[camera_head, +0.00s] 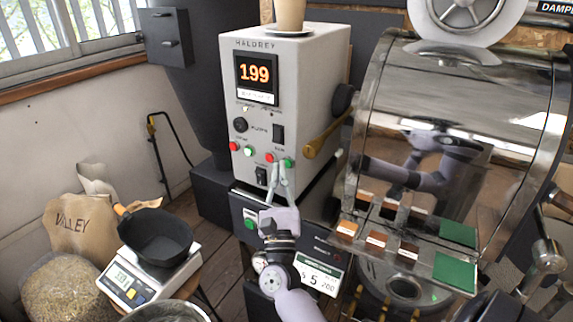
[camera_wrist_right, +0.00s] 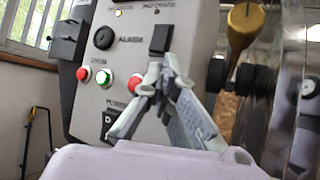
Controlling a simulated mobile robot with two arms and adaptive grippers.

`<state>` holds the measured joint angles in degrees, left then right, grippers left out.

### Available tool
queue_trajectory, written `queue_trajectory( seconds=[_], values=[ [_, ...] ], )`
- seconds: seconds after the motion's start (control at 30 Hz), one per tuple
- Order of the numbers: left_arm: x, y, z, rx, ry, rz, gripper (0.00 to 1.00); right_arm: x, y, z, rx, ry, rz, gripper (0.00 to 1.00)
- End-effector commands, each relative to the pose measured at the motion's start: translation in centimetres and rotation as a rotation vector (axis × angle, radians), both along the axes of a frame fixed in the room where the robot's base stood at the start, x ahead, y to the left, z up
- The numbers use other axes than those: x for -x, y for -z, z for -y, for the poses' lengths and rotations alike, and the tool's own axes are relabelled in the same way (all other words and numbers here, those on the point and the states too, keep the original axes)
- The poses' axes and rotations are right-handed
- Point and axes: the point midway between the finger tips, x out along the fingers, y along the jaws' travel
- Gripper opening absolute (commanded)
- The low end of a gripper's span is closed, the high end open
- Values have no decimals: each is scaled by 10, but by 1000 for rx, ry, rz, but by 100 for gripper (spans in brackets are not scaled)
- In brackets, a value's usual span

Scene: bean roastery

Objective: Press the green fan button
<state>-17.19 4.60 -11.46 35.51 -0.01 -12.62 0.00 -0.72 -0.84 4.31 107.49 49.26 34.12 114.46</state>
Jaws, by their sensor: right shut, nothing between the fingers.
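The grey control box (camera_head: 325,60) has two pairs of small red and green buttons. In the head view the right pair has a red button (camera_head: 269,157) and the green fan button (camera_head: 288,163). My right gripper (camera_head: 278,164) is shut and empty, its fingertips close in front of the panel between these two buttons. I cannot tell whether they touch it. In the right wrist view the gripper (camera_wrist_right: 168,62) covers the green fan button, and the right pair's red button (camera_wrist_right: 134,83) shows just left of the fingers. My left gripper is not in view.
The left pair has a red button (camera_head: 234,146) and a green button (camera_head: 249,151). A black switch (camera_head: 278,134) sits above the fan pair. The brass handle (camera_head: 325,138) and glassy drum (camera_head: 440,110) stand close on the right. A scale (camera_head: 128,288) carries a black pan (camera_head: 155,237).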

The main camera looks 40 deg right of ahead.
Motion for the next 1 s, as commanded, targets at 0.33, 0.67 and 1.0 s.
queue_trajectory(
  seconds=[0.33, 0.67, 1.0],
  values=[
    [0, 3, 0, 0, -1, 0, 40, -1, 1, 3, 1, 0, 1, 0],
    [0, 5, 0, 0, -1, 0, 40, -3, 0, 8, 0, 1, 1, 0],
    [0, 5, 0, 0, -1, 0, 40, -4, 0, 9, 0, 0, 0, 0]
  ],
)
